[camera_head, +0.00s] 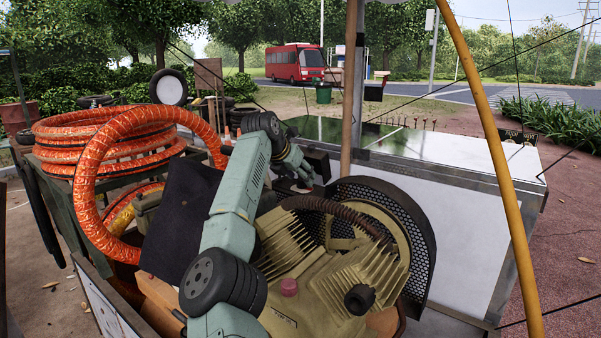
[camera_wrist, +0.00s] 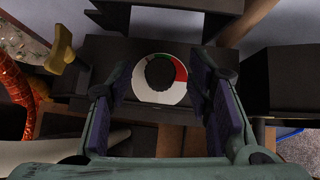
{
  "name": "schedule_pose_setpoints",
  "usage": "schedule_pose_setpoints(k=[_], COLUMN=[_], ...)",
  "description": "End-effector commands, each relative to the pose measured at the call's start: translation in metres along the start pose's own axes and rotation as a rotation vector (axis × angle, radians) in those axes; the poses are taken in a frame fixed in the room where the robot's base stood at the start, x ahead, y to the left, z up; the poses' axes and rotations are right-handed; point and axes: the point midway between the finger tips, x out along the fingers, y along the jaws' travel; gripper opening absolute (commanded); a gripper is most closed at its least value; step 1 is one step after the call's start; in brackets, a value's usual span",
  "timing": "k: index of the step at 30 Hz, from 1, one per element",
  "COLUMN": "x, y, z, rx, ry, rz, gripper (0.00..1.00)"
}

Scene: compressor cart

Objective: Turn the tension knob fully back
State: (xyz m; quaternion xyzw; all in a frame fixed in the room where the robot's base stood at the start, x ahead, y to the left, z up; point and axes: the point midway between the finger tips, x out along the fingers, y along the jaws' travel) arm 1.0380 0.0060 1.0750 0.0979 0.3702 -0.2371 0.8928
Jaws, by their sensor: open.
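In the wrist view, a round black knob (camera_wrist: 160,74) sits in front of a white dial ring (camera_wrist: 147,96) with red and green sections, on a dark panel. I take this to be the tension knob. My gripper (camera_wrist: 161,78) is open, with one finger on each side of the dial and visible space between the fingers and the knob. In the head view, my gripper (camera_head: 294,165) is at the far end of my arm, beyond the finned compressor. The knob cannot be made out there.
The finned compressor (camera_head: 330,270) and its black mesh guard (camera_head: 415,225) stand right of my arm. A large orange hose (camera_head: 85,190) coils at the left. A white-sided cabinet (camera_head: 460,230) is at the right. A dark ledge (camera_wrist: 165,15) runs above the dial.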

Motion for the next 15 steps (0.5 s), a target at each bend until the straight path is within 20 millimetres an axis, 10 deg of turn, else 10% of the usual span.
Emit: schedule_pose_setpoints(k=[15], x=[0.0132], y=[-0.0001], z=[-0.0006], rx=[0.001], ry=[0.0], rz=[0.0], gripper=[0.41])
